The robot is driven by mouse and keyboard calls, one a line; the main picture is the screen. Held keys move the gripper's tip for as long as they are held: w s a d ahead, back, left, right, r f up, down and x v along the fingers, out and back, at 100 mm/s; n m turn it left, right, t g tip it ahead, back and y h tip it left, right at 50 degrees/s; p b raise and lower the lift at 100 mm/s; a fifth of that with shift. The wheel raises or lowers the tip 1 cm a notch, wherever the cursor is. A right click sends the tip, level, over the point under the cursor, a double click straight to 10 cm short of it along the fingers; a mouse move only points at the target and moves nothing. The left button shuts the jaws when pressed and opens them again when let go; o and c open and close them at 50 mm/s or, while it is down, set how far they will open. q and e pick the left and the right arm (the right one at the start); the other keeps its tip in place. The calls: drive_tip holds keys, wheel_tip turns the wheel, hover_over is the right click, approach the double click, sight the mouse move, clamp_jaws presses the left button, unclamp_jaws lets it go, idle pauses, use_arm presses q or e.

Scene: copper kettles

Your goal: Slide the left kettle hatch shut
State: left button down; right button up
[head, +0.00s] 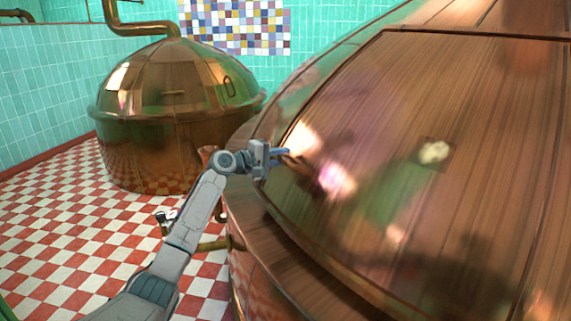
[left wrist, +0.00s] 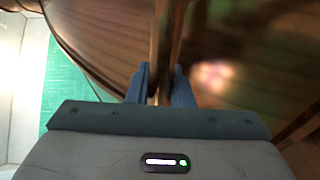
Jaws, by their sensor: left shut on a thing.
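A large copper kettle (head: 262,292) fills the right side of the head view. On its sloping dome is a broad, framed, brown hatch panel (head: 400,100) with a raised rim. My left gripper (head: 280,156) is at the lower left edge of this panel, its blue fingers against it. In the left wrist view, the fingers (left wrist: 165,88) are shut around a narrow copper-brown bar (left wrist: 166,35) at the hatch edge. The gripper's own hand hides the lower part of the grip. I cannot tell how far the hatch stands open. My right gripper is not in view.
A second domed copper kettle (head: 150,150) with a bent pipe (head: 140,29) stands at the back left. A copper pipe (head: 213,244) runs low beside the near kettle, close to my left arm. The red-and-white checkered floor (head: 60,235) is clear at the left.

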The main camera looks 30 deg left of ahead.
use_arm(q)
drive_tip(key=shift+w+a+r, duration=0.15)
drive_tip(key=shift+a, duration=0.6)
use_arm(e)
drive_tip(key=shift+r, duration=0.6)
use_arm(q)
drive_tip(key=c, duration=1.5)
unclamp_jaws()
drive_tip(key=shift+a, duration=0.1)
drive_tip(key=shift+o, duration=1)
drive_tip(key=shift+a, duration=0.45)
drive_tip(key=shift+d, duration=0.25)
drive_tip(key=shift+s, duration=0.2)
drive_tip(key=f+b+v, duration=0.1)
drive_tip(key=v, duration=0.9)
drive_tip(key=shift+s+a+r+b, duration=0.25)
drive_tip(key=shift+r+b, duration=0.1)
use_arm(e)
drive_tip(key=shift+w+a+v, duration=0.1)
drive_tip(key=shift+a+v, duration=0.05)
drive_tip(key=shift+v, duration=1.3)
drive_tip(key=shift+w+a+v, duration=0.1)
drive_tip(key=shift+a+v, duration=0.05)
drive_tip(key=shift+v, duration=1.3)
